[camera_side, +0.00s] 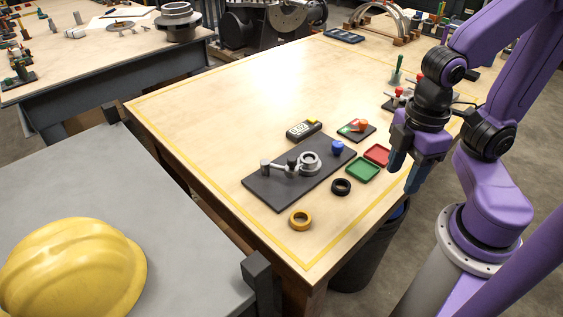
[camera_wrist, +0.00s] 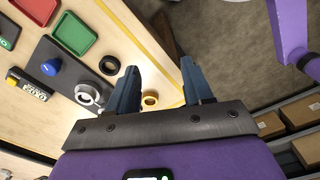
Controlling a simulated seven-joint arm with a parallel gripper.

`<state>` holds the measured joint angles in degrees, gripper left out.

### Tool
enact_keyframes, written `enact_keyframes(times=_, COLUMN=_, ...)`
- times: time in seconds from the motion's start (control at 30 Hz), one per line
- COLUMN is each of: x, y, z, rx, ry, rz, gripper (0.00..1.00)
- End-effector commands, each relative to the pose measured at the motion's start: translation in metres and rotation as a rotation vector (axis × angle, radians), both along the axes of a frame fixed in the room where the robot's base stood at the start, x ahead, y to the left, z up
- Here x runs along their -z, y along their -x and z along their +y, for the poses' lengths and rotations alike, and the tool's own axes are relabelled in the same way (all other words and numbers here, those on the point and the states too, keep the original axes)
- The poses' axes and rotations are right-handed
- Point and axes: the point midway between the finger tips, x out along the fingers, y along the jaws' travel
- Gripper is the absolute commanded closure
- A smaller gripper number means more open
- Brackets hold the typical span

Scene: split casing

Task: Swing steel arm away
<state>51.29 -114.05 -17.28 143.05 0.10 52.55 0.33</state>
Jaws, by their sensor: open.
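The dark base plate (camera_side: 272,193) lies on the wooden table. A steel ring-shaped casing (camera_side: 309,162) sits on it, and the ring also shows in the wrist view (camera_wrist: 88,95). The steel arm (camera_side: 279,170) is a low bar reaching from the ring toward the plate's left end, with small posts beside it. A blue knob (camera_side: 337,147) stands at the plate's far right corner. My gripper (camera_side: 405,178) is open and empty, above the table's right edge, apart from the plate. In the wrist view its fingers (camera_wrist: 159,66) are spread, and most of the steel arm is hidden.
A black ring (camera_side: 341,187) and a yellow ring (camera_side: 301,219) lie in front of the plate. Green (camera_side: 362,170) and red (camera_side: 377,155) trays lie to its right. A meter (camera_side: 304,130) and a small board (camera_side: 357,130) are behind. The table's left side is clear.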

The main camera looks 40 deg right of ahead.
Motion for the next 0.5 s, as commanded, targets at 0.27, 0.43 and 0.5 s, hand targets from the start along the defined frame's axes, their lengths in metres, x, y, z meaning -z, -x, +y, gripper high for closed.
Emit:
enact_keyframes(times=0.27, x=-0.033, y=-0.061, z=0.035, rx=0.338, ry=0.003, rz=0.007, gripper=0.49)
enact_keyframes(times=0.43, x=-0.062, y=-0.124, z=0.055, rx=0.675, ry=0.009, rz=0.016, gripper=0.49)
enact_keyframes(times=0.5, x=-0.072, y=-0.15, z=0.059, rx=0.81, ry=0.01, rz=0.018, gripper=0.49)
